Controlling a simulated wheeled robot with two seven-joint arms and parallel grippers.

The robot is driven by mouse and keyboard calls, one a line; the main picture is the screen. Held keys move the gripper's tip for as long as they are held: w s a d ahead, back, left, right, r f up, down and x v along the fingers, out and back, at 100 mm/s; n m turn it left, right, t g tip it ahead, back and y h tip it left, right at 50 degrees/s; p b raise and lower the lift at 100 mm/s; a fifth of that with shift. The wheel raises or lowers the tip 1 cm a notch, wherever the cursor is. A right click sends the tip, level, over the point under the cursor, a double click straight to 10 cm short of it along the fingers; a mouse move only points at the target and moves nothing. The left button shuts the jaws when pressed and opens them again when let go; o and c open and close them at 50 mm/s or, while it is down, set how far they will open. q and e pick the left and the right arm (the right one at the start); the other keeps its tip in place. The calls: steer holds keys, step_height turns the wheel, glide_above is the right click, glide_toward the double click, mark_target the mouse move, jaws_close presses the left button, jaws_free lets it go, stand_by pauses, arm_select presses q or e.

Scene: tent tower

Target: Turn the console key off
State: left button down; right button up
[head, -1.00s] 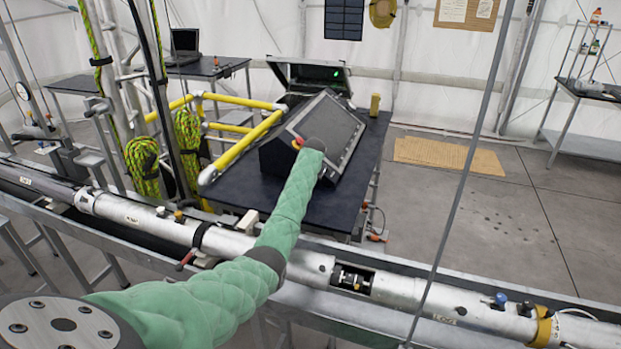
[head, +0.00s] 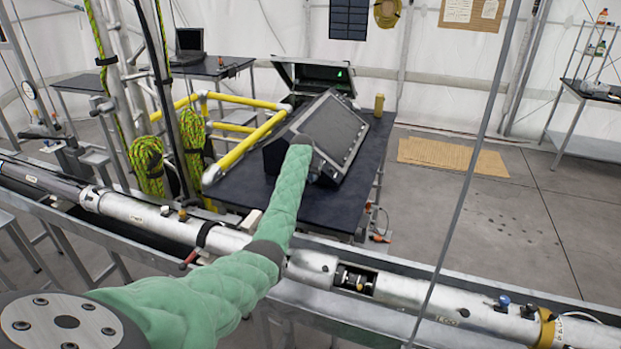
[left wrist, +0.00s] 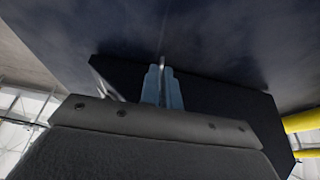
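The console (head: 335,130), a dark box with a sloped screen, stands on the dark table in the head view. My left arm reaches to its near left corner. The arm's end covers that part of the console, and I cannot make out the key. My left gripper shows in the left wrist view (left wrist: 162,72). Its two pale blue fingers lie close together, with only a narrow gap, in front of a dark panel. A small metallic bit shows at their tips; I cannot tell what it is or whether they hold it. My right gripper is not in view.
Yellow rails (head: 245,140) stand left of the console. An open case (head: 315,78) is behind it. A long metal tube (head: 225,240) crosses in front, under my arm. A thin grey pole (head: 470,170) rises at the right. The floor farther right is mostly clear.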

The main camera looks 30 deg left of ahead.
arm_select(q)
steer(key=c, duration=1.6)
jaws_free()
steer(key=shift+f, duration=0.1)
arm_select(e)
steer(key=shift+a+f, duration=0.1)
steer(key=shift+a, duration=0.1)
